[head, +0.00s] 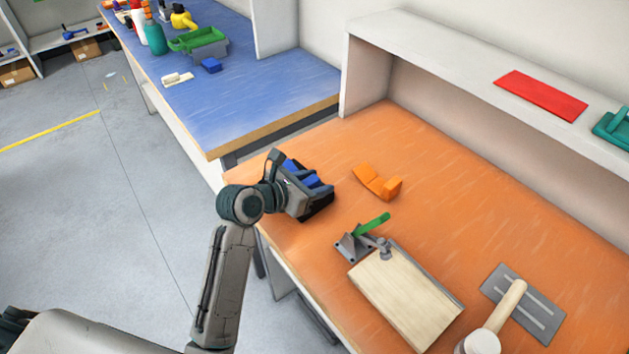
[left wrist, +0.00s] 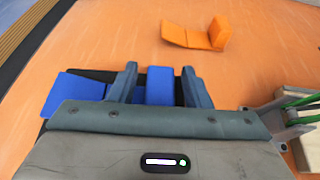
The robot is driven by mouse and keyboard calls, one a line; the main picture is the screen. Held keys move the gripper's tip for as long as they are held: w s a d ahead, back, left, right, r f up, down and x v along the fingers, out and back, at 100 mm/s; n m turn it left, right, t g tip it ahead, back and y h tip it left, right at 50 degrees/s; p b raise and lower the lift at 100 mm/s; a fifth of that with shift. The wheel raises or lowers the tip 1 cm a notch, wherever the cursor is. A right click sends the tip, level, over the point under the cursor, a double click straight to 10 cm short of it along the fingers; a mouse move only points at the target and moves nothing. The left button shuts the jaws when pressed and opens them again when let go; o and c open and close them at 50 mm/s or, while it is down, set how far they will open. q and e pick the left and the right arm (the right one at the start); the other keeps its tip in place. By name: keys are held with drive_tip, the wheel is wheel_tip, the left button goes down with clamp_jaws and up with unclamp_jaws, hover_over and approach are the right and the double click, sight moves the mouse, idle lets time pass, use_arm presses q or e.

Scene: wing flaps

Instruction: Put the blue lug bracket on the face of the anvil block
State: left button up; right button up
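Blue parts (head: 291,165) lie at the left end of the orange bench, on or beside a black piece (head: 318,209); I take them for the lug bracket. My left gripper (head: 310,181) is low over them. In the left wrist view its fingers (left wrist: 160,88) stand apart on either side of an upright blue part (left wrist: 160,78), with narrow gaps showing. A flat blue part (left wrist: 80,90) lies left of the fingers. The gripper body hides the lower parts. I cannot tell for certain which thing is the anvil block. My right gripper is not in view.
An orange angled piece (head: 377,182) lies behind the gripper. A pale wooden block (head: 405,300) with a green-handled clamp (head: 372,224) is to the right. Beyond it is a grey slotted plate (head: 540,316) with a pale handle across it. A shelf (head: 450,55) runs along the back.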

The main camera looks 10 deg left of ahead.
use_arm(q)
drive_tip(key=v, duration=1.2)
drive_tip(key=shift+r, duration=0.2)
idle(0.5)
